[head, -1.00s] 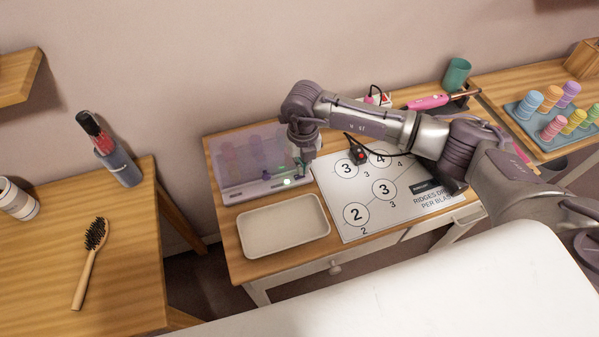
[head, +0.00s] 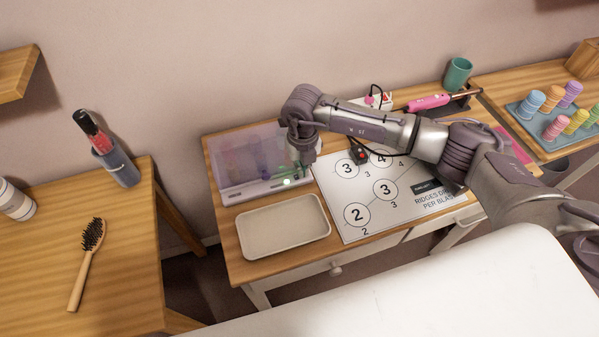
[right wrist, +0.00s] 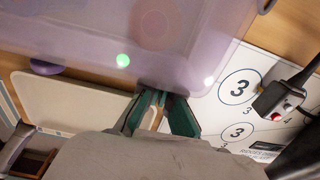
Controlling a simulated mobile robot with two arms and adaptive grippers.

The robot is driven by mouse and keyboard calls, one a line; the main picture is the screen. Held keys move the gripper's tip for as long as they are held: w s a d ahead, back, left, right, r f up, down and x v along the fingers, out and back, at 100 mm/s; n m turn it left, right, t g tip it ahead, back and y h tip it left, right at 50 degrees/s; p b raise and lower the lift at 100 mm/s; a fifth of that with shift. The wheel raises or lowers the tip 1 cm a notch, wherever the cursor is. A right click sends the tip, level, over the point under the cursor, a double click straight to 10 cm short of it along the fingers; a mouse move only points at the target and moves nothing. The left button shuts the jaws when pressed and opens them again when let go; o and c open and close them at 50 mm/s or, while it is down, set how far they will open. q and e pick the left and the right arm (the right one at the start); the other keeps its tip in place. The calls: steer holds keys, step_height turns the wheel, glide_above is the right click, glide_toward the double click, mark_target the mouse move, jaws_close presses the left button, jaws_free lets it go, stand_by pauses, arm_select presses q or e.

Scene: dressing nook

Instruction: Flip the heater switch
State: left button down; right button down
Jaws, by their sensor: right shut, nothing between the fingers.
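A box with a translucent purple lid (head: 240,160) stands at the back left of the middle table; it looks like the heater. Its front edge carries a green light (right wrist: 123,60) and a pale round spot (right wrist: 208,81). I cannot make out which part is the switch. My right gripper (head: 297,174) is at the box's front right corner. In the right wrist view its dark green fingers (right wrist: 165,103) are close together and empty, at or very near the box's front edge; contact is unclear. The left gripper is not in view.
An empty cream tray (head: 283,251) lies in front of the box. A numbered sheet (head: 400,215) lies to the right, with a small black device with a red button (head: 361,155) on it. A pink styling tool (head: 428,102) lies farther back. A hairbrush (head: 92,236) is on the left table.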

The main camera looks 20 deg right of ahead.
steer(key=shift+f, duration=0.2)
steer(key=shift+r, duration=0.1)
steer(key=shift+r+p, duration=2.25)
steer(key=shift+r, duration=1.25)
steer(key=shift+f, duration=0.1)
